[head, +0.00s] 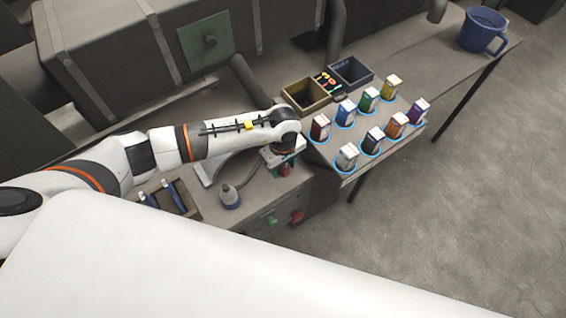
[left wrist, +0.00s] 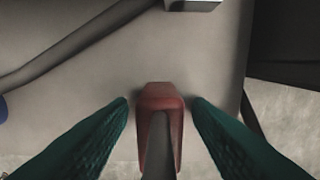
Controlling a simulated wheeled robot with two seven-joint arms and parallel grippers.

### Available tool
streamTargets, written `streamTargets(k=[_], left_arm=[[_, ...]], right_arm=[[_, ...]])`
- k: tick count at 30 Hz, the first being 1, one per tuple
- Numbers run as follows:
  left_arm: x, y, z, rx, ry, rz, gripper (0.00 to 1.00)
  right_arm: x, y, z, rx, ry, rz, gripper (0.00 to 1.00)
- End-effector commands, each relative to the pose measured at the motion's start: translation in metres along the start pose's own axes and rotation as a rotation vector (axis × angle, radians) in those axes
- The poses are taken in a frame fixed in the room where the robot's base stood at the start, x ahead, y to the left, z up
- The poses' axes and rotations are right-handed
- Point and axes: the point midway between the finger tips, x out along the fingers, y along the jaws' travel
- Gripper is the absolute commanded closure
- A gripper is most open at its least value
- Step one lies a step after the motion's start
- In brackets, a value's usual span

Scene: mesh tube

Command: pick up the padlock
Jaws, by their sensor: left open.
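The padlock (left wrist: 160,95), with a red body and a grey bar that looks like its shackle, is between the fingers of my left gripper (left wrist: 160,101) in the left wrist view. The green fingers are open, one on each side, with a visible gap to the red body on both sides. In the head view my left gripper (head: 284,164) points down over the bench, and a small red patch of the padlock (head: 286,170) shows below it, mostly hidden by the wrist. My right gripper is not in view.
A panel of several coloured boxes (head: 371,138) is to the right, with two bins (head: 307,96) behind. A blue mug (head: 482,30) is far right.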

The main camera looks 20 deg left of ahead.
Motion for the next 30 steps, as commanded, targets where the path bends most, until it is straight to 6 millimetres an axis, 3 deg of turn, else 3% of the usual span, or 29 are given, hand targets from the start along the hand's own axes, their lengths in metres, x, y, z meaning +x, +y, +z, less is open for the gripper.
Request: streamTargets(k=[4,12,22,30], left_arm=[[0.0,0.0,0.0,0.0,0.0,0.0,0.58],[0.0,0.0,0.0,-0.001,0.0,0.0,1.0],[-0.007,-0.001,0.001,-0.001,-0.002,-0.002,1.0],[-0.056,-0.001,0.001,0.001,-0.004,-0.006,1.0]], right_arm=[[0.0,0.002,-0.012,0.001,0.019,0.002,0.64],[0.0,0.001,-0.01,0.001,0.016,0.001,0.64],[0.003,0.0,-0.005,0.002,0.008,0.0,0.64],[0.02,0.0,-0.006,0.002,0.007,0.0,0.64]])
